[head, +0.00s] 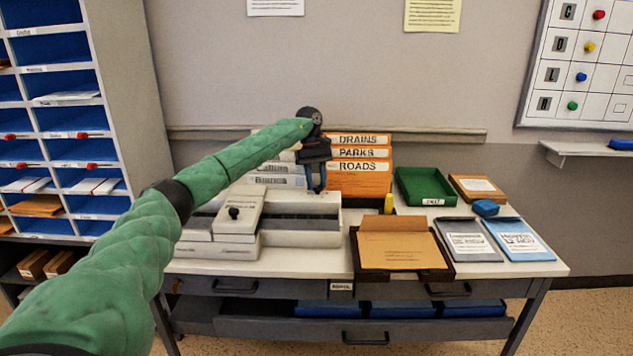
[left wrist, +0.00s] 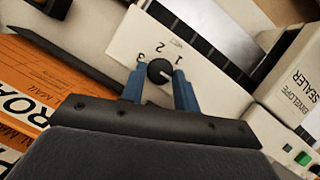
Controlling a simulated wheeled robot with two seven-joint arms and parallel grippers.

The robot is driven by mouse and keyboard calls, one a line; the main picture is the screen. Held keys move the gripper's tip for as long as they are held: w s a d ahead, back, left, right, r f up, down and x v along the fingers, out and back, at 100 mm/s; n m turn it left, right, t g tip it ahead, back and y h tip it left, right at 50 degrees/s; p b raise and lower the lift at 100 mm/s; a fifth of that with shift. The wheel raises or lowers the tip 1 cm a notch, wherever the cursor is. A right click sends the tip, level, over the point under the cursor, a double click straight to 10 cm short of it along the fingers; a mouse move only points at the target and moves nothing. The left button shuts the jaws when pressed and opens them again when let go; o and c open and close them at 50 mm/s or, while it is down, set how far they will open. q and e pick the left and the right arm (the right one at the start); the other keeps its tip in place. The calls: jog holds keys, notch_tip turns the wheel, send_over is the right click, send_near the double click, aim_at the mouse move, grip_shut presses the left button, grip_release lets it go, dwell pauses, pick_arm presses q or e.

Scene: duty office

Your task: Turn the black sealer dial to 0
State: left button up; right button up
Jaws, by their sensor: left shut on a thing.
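The black sealer dial (left wrist: 158,72) is a small round knob on the cream face of the envelope sealer (left wrist: 205,62). Printed numerals stand around it, with 1, 2 and 3 partly readable; a pale mark shows on the knob. My left gripper (left wrist: 159,88) has its blue fingers on either side of the dial, shut on it. My right gripper is not in view.
Orange folders (head: 358,180) marked DRAINS, PARKS and ROADS stand close beside the gripper. A blue-slotted shelf (head: 125,90) stands at left.

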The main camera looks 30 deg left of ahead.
pick_arm(q)
jog(key=o, duration=1)
jog(key=shift+c, duration=0.2)
jog(key=v, duration=0.7)
jog(key=shift+r, duration=0.35)
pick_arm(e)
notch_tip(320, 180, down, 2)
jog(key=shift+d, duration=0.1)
pick_arm(q)
jog(key=shift+w+a, duration=0.1)
jog(key=shift+a, duration=0.05)
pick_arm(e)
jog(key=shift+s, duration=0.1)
